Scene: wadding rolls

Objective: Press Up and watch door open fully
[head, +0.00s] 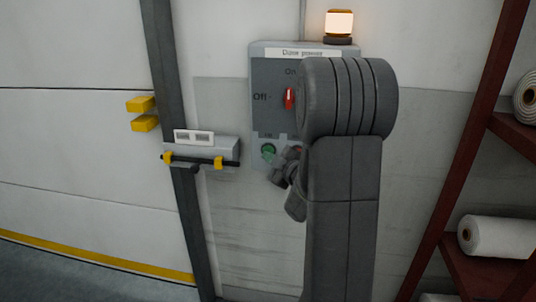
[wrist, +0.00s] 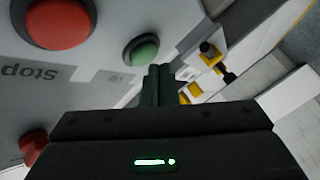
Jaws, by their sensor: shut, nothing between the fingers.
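The grey "Door power" box (head: 262,75) hangs on the wall with its red rotary switch (head: 289,98) standing upright, toward "On". Its green button (head: 268,150) sits low on the left, labelled "Up"-like but too small to read. The wrist view shows the green button (wrist: 141,50) beside the red Stop button (wrist: 58,22). My gripper (wrist: 158,70) is shut and empty, fingertips close to the green button; I cannot tell whether they touch. The gripper in the head view (head: 276,178) is just below that button. The white door (head: 80,145) is down, its yellow-striped edge near the floor.
A lit amber-based lamp (head: 339,22) sits atop the box. A black bolt in yellow brackets (head: 192,161) is on a small grey housing left of the box. A rust-red shelf (head: 462,130) with white rolls stands right. My arm hides part of the box.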

